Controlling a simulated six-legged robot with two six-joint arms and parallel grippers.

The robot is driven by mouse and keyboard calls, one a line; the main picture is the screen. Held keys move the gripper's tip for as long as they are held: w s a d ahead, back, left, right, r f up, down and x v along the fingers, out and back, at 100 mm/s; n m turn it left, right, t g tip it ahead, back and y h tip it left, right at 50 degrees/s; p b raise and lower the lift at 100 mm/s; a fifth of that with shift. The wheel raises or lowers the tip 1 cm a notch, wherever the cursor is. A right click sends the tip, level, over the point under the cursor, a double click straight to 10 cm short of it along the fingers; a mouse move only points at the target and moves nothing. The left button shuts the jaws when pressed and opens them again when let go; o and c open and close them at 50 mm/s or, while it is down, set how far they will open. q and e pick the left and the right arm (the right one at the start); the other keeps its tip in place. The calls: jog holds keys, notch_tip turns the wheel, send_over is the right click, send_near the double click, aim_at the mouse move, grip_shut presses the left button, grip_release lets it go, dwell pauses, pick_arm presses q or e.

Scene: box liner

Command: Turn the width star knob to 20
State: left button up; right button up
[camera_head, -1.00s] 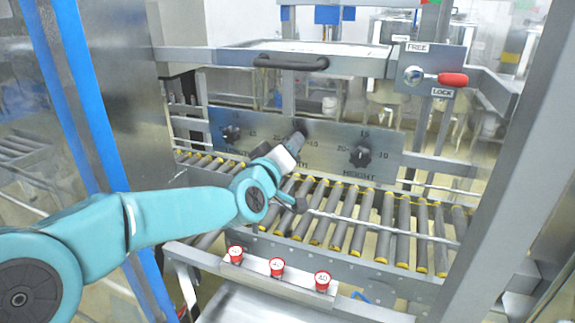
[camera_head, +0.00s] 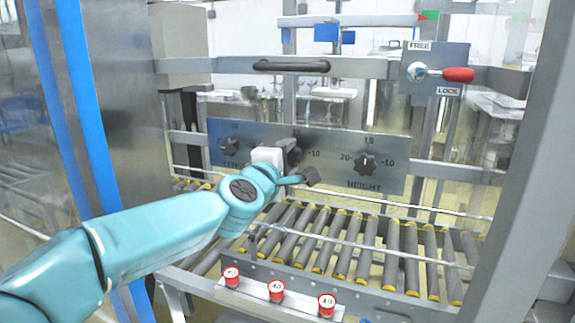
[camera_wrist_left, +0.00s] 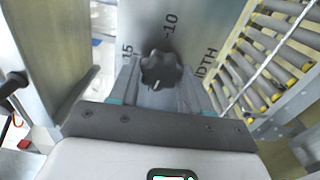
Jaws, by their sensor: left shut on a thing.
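The width star knob (camera_wrist_left: 160,70) is black and lobed, in the middle of the grey dial panel (camera_head: 330,148). My left gripper (camera_wrist_left: 158,84) is shut on it, one finger on each side. In the wrist view the marks 15 and -10 and the end of the word WIDTH show around the knob. In the head view my gripper and wrist hide most of the knob and its scale, with dark lobes showing (camera_head: 294,156). I cannot tell which number the knob points to. My right gripper is not in view.
The length knob (camera_head: 229,146) is left of my gripper and the height knob (camera_head: 366,163) is right of it. A red-handled lever (camera_head: 457,75) sits above right between FREE and LOCK. Rollers (camera_head: 335,245) and red buttons (camera_head: 276,290) lie below.

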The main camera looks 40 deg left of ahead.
pick_arm(q)
jog(key=shift+f+n+b, duration=0.1)
jog(key=shift+n+b, duration=0.2)
jog(key=shift+n, duration=0.6)
jog(key=o, duration=1.1)
jog(key=shift+c, duration=0.2)
jog(key=shift+a, duration=0.1)
jog(key=shift+s, duration=0.1)
jog(key=p+v, duration=0.2)
jog(key=v, duration=1.4)
